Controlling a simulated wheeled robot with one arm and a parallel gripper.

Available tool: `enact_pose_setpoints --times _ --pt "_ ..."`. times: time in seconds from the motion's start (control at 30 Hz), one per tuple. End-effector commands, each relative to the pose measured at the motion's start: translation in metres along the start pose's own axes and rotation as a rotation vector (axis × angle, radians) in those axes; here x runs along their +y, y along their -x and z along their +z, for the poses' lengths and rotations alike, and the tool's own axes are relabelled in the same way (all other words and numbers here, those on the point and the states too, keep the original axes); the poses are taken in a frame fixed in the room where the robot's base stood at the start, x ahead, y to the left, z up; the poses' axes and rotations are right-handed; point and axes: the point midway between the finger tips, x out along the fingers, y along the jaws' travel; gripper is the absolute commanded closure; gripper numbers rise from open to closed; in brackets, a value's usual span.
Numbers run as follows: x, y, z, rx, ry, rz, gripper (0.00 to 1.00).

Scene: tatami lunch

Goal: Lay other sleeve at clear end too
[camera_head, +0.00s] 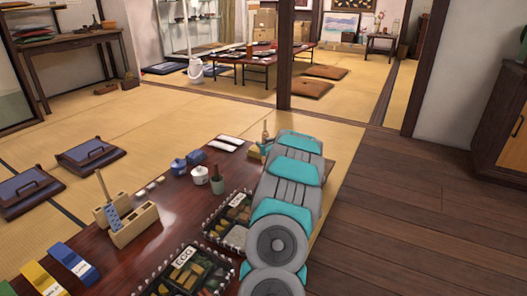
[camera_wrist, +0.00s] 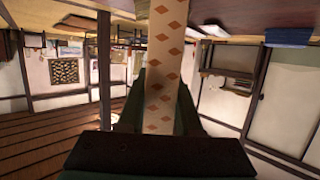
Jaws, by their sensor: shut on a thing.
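A cream sleeve with orange diamonds (camera_wrist: 163,50) runs up the middle of the wrist view. My gripper (camera_wrist: 160,88) is shut on it, with one dark green finger on each side. In the head view my arm covers the right end of the table, and neither the gripper's fingers nor the held sleeve shows clearly. The dark red table (camera_head: 165,190) runs from the lower left to the middle. Two pale flat pieces (camera_head: 230,139) lie at its far end; I cannot tell whether they are sleeves.
Two bento boxes (camera_head: 183,258) stand beside my arm. A wooden holder (camera_head: 132,224), a white pot (camera_head: 200,175), a blue pot (camera_head: 179,166) and a green cup (camera_head: 217,180) stand on the table. Blue (camera_head: 74,264) and yellow (camera_head: 41,279) packets lie at lower left. Wooden floor (camera_head: 410,220) is clear at right.

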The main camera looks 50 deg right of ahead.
Motion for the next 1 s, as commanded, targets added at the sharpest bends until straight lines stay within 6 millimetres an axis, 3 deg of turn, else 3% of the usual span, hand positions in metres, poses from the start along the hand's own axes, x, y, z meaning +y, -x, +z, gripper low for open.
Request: enact_pose_setpoints --times 0.27,0.67,0.7,0.93,1.0 --pt "0.000 -0.010 0.032 -0.001 -0.002 0.001 1.00" --pt "0.000 -0.011 0.035 0.000 0.000 0.001 1.00" --pt "0.000 -0.010 0.034 0.001 0.000 0.001 0.62" --pt "0.001 -0.010 0.034 0.001 0.000 0.001 0.36" --pt "0.001 -0.010 0.034 0.001 0.000 0.001 0.36"
